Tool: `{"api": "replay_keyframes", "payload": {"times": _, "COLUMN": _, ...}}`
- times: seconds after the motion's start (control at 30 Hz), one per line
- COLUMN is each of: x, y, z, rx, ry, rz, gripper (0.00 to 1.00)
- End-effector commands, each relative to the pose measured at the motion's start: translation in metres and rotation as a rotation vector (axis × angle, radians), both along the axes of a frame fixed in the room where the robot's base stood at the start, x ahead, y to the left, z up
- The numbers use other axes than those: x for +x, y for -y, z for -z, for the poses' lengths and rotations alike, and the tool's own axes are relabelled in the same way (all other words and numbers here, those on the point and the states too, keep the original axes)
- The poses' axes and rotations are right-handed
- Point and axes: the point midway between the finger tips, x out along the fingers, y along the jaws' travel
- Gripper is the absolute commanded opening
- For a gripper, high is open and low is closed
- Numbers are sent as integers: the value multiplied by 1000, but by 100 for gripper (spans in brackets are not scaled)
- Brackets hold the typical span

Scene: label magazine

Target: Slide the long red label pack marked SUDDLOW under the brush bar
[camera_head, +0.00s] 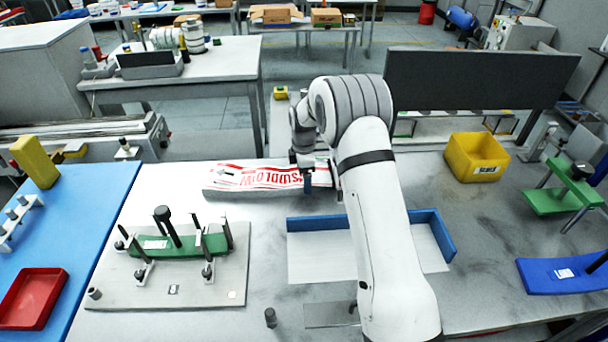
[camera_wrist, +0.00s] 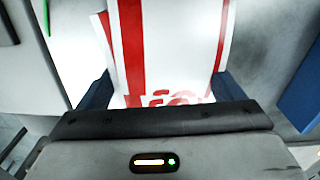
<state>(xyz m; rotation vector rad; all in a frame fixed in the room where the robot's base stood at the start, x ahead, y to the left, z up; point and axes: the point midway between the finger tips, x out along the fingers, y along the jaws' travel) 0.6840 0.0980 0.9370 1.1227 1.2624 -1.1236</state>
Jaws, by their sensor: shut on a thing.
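The long red and white label pack (camera_head: 255,178) lies flat at the back of the grey worktop, with red letters reading SUDDLOW on top. Its right end is at my gripper (camera_head: 318,184), which is shut on it; my arm hides part of that end. In the wrist view the pack (camera_wrist: 170,45) runs up and away between the two dark blue fingers of my gripper (camera_wrist: 162,92), with red bands and part of the red lettering showing. I cannot make out a brush bar for certain in either view.
A blue corner fence (camera_head: 430,232) around a white sheet stands in front of the pack, partly behind my arm. A fixture plate (camera_head: 190,290) with posts and a green piece is front left. A yellow bin (camera_head: 478,157) and green stand (camera_head: 560,197) are right.

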Motion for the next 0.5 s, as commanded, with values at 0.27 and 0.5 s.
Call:
{"api": "replay_keyframes", "payload": {"times": 0.27, "x": 1, "y": -5, "z": -2, "rx": 1, "ry": 3, "rz": -1, "gripper": 39}}
{"api": "replay_keyframes", "payload": {"times": 0.5, "x": 1, "y": -16, "z": -1, "rx": 1, "ry": 3, "rz": 0, "gripper": 39}}
